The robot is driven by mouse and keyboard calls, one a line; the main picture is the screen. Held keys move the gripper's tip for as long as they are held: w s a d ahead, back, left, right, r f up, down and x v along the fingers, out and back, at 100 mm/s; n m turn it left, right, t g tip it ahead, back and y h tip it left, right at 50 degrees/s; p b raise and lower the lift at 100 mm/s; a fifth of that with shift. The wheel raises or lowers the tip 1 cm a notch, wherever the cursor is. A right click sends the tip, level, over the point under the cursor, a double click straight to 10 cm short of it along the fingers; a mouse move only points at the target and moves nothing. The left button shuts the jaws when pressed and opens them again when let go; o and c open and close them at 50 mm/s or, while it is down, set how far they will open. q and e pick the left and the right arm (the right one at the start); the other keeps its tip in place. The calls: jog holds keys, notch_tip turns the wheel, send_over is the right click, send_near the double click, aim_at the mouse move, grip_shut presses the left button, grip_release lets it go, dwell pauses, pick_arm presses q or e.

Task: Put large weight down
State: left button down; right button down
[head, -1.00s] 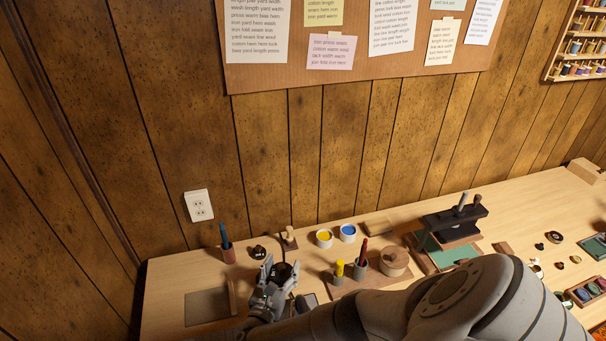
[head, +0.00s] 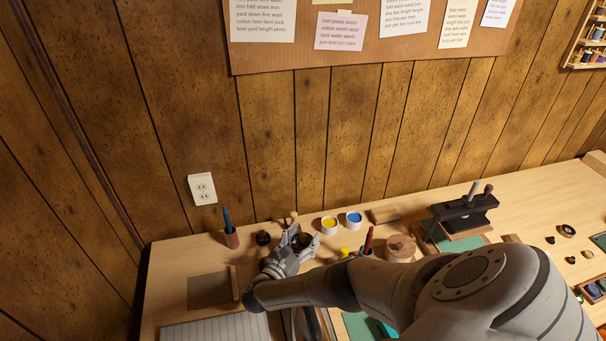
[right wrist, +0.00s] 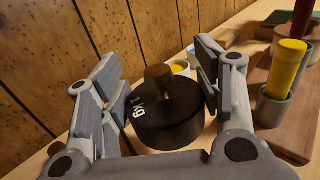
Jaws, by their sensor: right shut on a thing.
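The large weight (right wrist: 168,118) is a black cylinder marked "kg" with a dark brass knob. In the right wrist view it sits upright between the two fingers of my right gripper (right wrist: 165,95), which is shut on it. In the head view my right gripper (head: 303,238) is over the back left part of the table, with the weight (head: 304,241) partly hidden between its fingers. I cannot tell whether the weight's base touches the table. My left gripper is out of view.
A smaller black weight (head: 263,238) and a holder with a blue tool (head: 231,238) stand to the left. Yellow (head: 329,225) and blue (head: 354,219) paint cups stand to the right. The wall is behind.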

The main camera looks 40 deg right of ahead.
aim_at(303, 248)
jog(key=shift+w+f+b, duration=0.1)
jog(key=shift+f+b, duration=1.05)
jog(key=shift+f, duration=0.8)
jog(key=shift+f+b, duration=0.3)
jog(key=shift+b, duration=0.05)
jog(key=shift+s, duration=0.2)
